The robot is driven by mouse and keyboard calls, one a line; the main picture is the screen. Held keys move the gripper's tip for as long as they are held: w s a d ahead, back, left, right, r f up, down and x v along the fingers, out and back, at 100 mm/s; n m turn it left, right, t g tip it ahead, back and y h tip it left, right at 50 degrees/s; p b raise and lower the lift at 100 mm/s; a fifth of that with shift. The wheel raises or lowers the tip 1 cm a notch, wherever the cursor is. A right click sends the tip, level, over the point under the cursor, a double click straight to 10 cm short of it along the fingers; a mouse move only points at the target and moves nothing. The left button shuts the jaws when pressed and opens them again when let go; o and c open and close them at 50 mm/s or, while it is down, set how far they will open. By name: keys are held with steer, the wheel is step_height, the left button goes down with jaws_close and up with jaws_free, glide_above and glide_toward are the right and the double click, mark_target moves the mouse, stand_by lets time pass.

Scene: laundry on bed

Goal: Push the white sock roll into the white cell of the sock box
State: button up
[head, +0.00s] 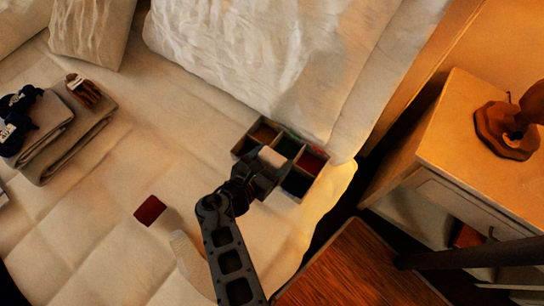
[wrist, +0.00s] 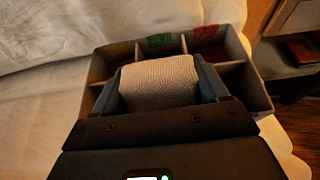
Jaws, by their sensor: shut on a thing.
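The white sock roll (head: 271,157) is held by my gripper (head: 265,168). In the wrist view the roll (wrist: 160,80) sits between the two fingers, one on each side. My gripper is shut on it over the sock box (head: 323,185), a divided box near the bed's edge. In the wrist view the box (wrist: 250,88) shows a back row with yellowish, green and red cells. The roll covers the front middle part of the box. My gripper hides the cell floor beneath, so I cannot tell how deep the roll sits.
A dark red piece (head: 150,210) lies on the bed left of my arm. Folded grey towels (head: 75,140) with dark blue and brown items lie at the left. A pillow (head: 255,60) is just behind the box. A nightstand (head: 455,130) stands right, beyond a gap.

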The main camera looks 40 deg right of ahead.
steer(key=shift+f+b, duration=0.35)
steer(key=shift+f, duration=0.15)
steer(key=shift+r, duration=0.15)
stand_by(0.5)
steer(key=o, duration=1)
steer(key=shift+o, duration=0.2)
steer(key=shift+b+v, duration=0.45)
steer(key=shift+v, duration=3.45)
